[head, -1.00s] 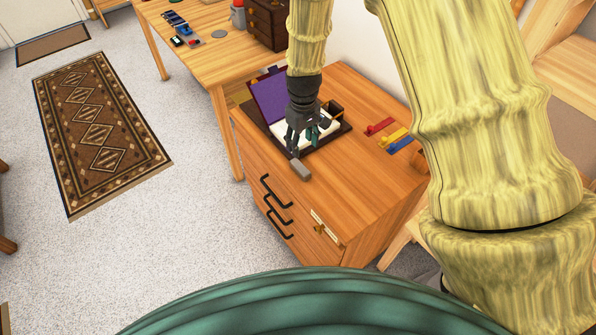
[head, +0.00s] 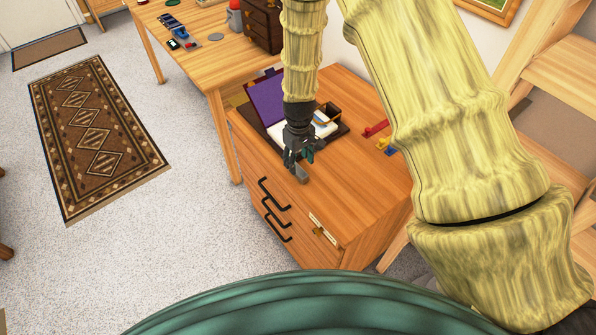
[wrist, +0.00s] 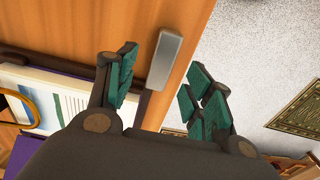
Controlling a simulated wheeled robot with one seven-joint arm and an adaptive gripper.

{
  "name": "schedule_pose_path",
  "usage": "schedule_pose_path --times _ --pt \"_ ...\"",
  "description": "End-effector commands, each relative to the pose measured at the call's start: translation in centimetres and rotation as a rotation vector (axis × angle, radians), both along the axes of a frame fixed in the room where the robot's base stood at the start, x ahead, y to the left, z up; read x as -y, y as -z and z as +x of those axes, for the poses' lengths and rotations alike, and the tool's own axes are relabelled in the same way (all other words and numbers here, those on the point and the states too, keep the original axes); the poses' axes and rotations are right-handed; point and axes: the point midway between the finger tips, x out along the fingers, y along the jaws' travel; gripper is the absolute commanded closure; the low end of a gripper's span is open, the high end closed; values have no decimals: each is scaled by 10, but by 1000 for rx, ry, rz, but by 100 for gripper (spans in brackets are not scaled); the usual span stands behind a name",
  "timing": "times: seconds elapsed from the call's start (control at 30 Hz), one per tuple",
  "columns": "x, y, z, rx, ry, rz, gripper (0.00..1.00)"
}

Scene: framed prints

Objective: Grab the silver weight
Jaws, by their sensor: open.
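The silver weight (head: 302,175) is a small grey block lying on the wooden drawer cabinet (head: 345,190), near its left edge. In the wrist view the silver weight (wrist: 164,60) shows as a long grey block between and beyond the fingers. My gripper (head: 299,168) is right above and beside the weight in the head view. In the wrist view my gripper (wrist: 160,85) is open, with green-padded fingers on either side of the weight. The fingers hide part of the weight in the head view, and I cannot tell whether they touch it.
An open dark case with a purple lid (head: 267,98) and white papers stands just behind my gripper. Red (head: 376,128) and blue pieces lie to the right on the cabinet. The cabinet front has black handles (head: 275,195).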

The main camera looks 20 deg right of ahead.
Motion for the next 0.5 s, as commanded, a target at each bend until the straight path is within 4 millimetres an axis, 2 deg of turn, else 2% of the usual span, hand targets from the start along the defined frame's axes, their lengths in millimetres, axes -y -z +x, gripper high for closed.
schedule_pose_path --times 0.5 --pt "-3 44 -1 -1 0 1 48"
